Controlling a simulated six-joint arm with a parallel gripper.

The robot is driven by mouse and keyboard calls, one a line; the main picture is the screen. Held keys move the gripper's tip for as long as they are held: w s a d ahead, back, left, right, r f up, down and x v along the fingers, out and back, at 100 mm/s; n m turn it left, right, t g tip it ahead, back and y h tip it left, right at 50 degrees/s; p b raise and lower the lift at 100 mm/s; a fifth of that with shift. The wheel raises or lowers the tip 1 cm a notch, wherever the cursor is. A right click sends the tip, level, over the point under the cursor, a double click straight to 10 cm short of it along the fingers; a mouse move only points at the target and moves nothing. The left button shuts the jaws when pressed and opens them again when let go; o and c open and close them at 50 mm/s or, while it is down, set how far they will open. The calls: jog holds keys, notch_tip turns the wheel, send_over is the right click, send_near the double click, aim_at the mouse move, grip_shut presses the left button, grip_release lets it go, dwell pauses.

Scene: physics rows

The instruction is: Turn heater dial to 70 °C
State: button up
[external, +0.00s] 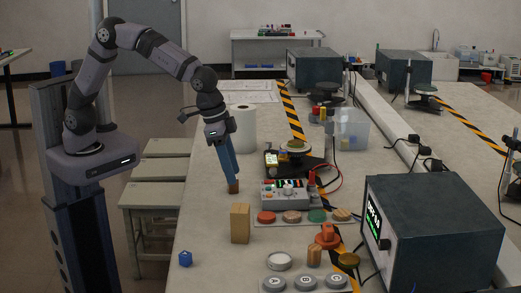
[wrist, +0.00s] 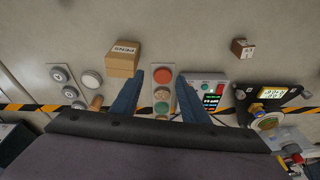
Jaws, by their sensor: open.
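A large dark box (external: 440,225) with a green lit display (external: 373,219) and a small round knob (external: 384,244) stands at the front right in the external view. A grey control box (external: 287,194) with a pale knob and coloured parts sits mid-table; it also shows in the wrist view (wrist: 205,92). No panel is labelled clearly enough to tell which carries the heater dial, and no setting is readable. My gripper (external: 232,181), with blue fingers, points down above the table, left of the grey box. In the wrist view its fingers (wrist: 167,98) are apart with nothing held.
A wooden block (external: 240,223), a small brown block (external: 234,187) and a blue cube (external: 185,258) stand near the left edge. A strip of coloured discs (external: 291,216) lies before the grey box. A scale-like device (external: 290,161) and a paper roll (external: 243,128) stand behind.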

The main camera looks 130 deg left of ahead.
aim_at(287, 186)
jog(key=w+a+f+n+y+b, duration=0.1)
jog(key=w+a+n, duration=0.1)
jog(key=a, duration=0.6)
jog(key=w+a+f+n+y+b, duration=0.1)
jog(key=a+n+b, duration=0.1)
jog(key=a, duration=0.6)
jog(key=shift+d+p+x, duration=0.2)
jog(key=shift+p+x, duration=0.35)
jog(key=shift+x, duration=1.3)
jog(key=shift+d+p+x, duration=0.2)
jog(key=shift+p+x, duration=0.35)
jog(key=shift+x, duration=1.25)
jog(key=shift+w+f, duration=0.15)
grip_shut()
